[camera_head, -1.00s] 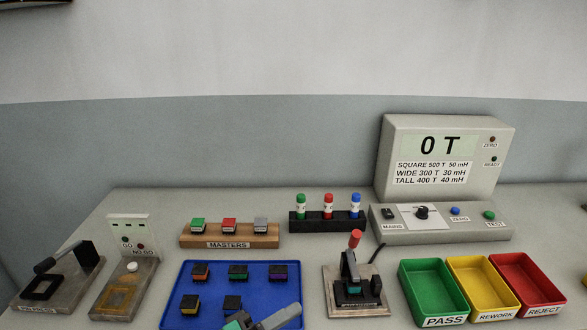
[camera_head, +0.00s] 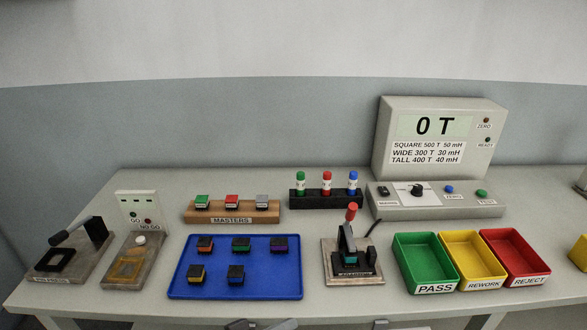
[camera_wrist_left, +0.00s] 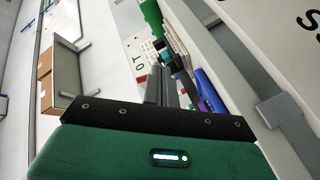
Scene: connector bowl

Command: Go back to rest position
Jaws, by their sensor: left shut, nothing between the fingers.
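My left gripper (camera_head: 280,324) shows only in part at the bottom edge of the head view, in front of and below the table's front edge. Its fingers (camera_wrist_left: 160,86) also show in the left wrist view, close together with nothing between them. It is apart from the blue tray (camera_head: 236,293) and touches nothing that I can see. My right gripper cannot be made out in these views.
Several connectors sit in the blue tray. The masters block (camera_head: 232,216), the lever fixture (camera_head: 350,262), the green PASS bin (camera_head: 424,262), yellow bin (camera_head: 470,262) and red bin (camera_head: 514,258) stand on the table. The meter (camera_head: 440,140) reads 0 T.

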